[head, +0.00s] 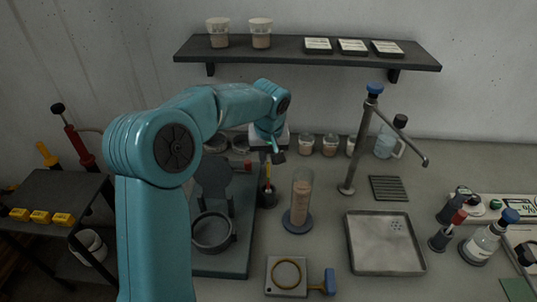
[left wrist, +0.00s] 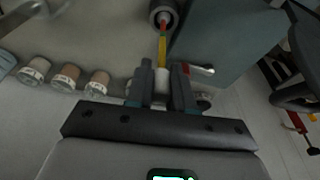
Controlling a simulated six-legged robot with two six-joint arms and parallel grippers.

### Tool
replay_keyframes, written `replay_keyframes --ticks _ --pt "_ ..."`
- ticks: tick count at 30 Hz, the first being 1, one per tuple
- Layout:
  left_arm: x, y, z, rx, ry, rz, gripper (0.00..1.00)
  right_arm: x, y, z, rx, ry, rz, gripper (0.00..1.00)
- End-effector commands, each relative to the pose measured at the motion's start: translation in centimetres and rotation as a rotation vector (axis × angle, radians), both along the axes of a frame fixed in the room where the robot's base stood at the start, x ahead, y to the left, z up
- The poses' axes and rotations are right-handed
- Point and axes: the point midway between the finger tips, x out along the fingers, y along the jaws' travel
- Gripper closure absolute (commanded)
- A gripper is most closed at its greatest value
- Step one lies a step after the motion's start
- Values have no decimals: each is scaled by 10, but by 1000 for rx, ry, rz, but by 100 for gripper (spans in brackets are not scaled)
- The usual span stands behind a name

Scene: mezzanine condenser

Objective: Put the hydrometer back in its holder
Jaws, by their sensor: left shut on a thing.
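My left gripper (head: 271,155) is shut on the hydrometer, which shows below it as a thin stem (head: 268,172) with yellow and red parts. In the left wrist view the hydrometer (left wrist: 162,45) runs out from between the fingertips (left wrist: 161,85), its far end red. A small dark round holder (head: 267,197) stands on the bench directly below the gripper. In the left wrist view the red end overlaps the mouth of the holder (left wrist: 163,8); the stem looks roughly upright. I cannot tell how deep the end sits. My right gripper is not in view.
A clear cylinder (head: 301,192) of brownish liquid on a blue base stands just right of the holder. A teal board (head: 235,262) with a dark pot lies left. A tap column (head: 358,150), a metal tray (head: 385,262) and a row of cups (head: 329,145) stand around.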

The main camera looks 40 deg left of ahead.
Motion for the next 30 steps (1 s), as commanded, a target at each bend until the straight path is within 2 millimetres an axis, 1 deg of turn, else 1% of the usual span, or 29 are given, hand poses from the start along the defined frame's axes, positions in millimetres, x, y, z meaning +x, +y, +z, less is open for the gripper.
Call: replay_keyframes --ticks 1,10,11,12,13,23,26,29,30 --pt "0 0 -4 0 0 0 100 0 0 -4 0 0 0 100" --pt "0 0 -4 0 0 0 100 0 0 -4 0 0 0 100" --pt "0 0 -4 0 0 0 72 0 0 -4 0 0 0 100" --pt "0 0 -4 0 0 0 59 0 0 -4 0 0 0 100" --pt "0 0 -4 0 0 0 49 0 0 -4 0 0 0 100" --pt "0 0 -2 1 -1 0 48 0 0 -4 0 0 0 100" --pt "-1 -2 8 1 -3 0 48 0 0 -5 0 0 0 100" --pt "-4 -5 27 2 -6 -1 48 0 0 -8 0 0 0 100" --pt "-5 -7 37 2 -6 -1 48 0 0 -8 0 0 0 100"
